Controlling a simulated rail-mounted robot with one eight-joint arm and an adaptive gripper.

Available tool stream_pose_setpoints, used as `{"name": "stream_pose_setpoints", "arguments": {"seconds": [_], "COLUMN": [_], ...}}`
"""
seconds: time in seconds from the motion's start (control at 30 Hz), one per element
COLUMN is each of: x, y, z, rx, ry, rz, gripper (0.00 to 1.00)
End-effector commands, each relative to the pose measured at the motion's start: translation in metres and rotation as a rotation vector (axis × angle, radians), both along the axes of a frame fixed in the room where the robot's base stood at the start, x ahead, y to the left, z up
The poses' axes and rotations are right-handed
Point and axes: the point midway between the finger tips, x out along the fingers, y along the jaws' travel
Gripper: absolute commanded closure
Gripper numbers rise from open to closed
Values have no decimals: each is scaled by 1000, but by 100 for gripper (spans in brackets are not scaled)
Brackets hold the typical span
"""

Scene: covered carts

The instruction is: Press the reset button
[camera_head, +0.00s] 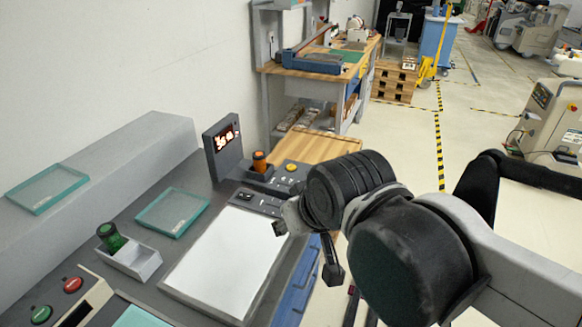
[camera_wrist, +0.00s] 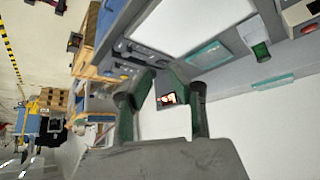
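Several buttons show, but I cannot read which one is the reset button. A yellow button (camera_head: 291,166) sits on a dark control panel (camera_head: 275,175) beside the display. A red button (camera_head: 73,284) and a green button (camera_head: 41,314) sit on a box at the lower left. My gripper (camera_head: 305,250) is above the right edge of the workbench, near the white sheet, apart from all the buttons. In the wrist view my gripper (camera_wrist: 162,85) has its two fingers spread with nothing between them. The lit display (camera_wrist: 166,99) shows in the gap, farther off.
An upright display (camera_head: 222,147) stands by the panel. Another glass plate (camera_head: 48,187) lies on the raised ledge.

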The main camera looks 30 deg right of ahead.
Motion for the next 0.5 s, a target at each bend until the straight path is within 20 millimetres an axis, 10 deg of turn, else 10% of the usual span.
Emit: {"name": "stream_pose_setpoints", "arguments": {"seconds": [0.5], "x": [0], "y": [0], "z": [0], "rx": [0], "ry": [0], "rz": [0], "gripper": [100]}}
